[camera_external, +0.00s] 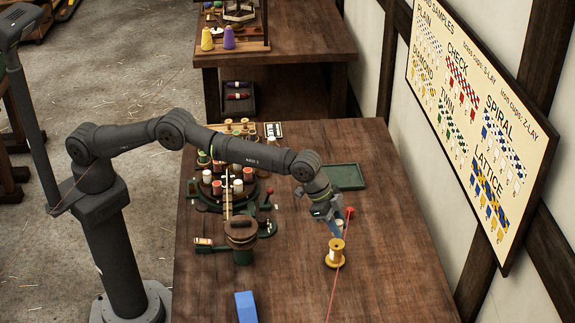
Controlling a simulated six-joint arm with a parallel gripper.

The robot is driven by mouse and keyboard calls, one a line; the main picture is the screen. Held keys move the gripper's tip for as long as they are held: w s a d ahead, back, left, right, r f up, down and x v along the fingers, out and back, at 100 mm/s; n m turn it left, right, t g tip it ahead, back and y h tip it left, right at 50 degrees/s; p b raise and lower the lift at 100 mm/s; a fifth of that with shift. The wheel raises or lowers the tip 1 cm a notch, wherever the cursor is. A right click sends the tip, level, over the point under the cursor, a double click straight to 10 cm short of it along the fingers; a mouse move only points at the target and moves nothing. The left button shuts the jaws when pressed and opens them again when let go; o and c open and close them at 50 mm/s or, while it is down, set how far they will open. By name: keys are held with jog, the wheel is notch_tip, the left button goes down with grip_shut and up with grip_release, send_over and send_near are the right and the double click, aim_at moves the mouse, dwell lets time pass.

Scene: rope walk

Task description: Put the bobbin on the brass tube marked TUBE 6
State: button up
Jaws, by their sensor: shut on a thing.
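A yellow bobbin (335,256) with wide flanges is upright over the right part of the table. My gripper (336,233) reaches down to its top end and is shut on it. I cannot tell whether the bobbin's lower flange touches the table. A round dark green stand (235,202) with several bobbins in red, white and other colors is left of my gripper, partly behind my arm. I cannot make out any tube labels, so the brass tube marked TUBE 6 cannot be picked out.
A red line (337,280) runs past the bobbin toward the front edge, near a red knob (350,212). A green tray (345,177) lies behind my gripper. A brown-topped post (241,232) and a blue block (246,307) are at left. The table's right side is clear.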

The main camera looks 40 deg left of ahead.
aim_at(337, 244)
jog(key=shift+w+f, duration=0.15)
jog(key=shift+f, duration=1.9)
jog(key=shift+f, duration=0.2)
jog(key=o, duration=1)
jog(key=shift+c, duration=0.2)
jog(key=shift+r, duration=0.25)
jog(key=v, duration=1.2)
jog(key=shift+f, duration=0.1)
